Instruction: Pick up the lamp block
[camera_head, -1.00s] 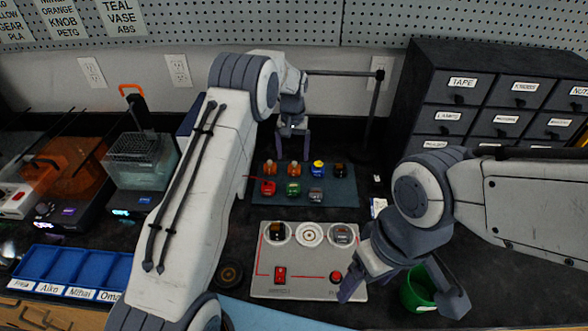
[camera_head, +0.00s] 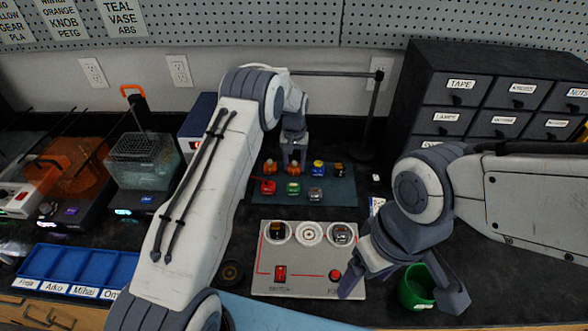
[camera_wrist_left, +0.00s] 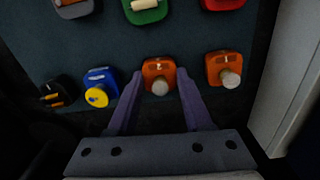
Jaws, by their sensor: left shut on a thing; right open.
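Two orange lamp blocks with pale round bulbs sit in the back row of the dark mat (camera_head: 262,198). The inner lamp block (camera_head: 294,170) is between the fingers of my left gripper (camera_head: 294,157), which is shut on it. In the left wrist view this lamp block (camera_wrist_left: 157,74) lies between the purple fingertips (camera_wrist_left: 159,82), apparently still on the mat. The other lamp block (camera_head: 270,168) is beside it, outside the fingers; it also shows in the left wrist view (camera_wrist_left: 224,68). My right gripper (camera_head: 402,292) is open and empty at the front right.
Blue (camera_head: 318,168) and black (camera_head: 340,170) blocks share the row; red, green and grey blocks sit in front. A grey circuit panel (camera_head: 310,255) is nearer. A green cup (camera_head: 416,285) stands by my right gripper. Dark drawers (camera_head: 490,95) stand at the right.

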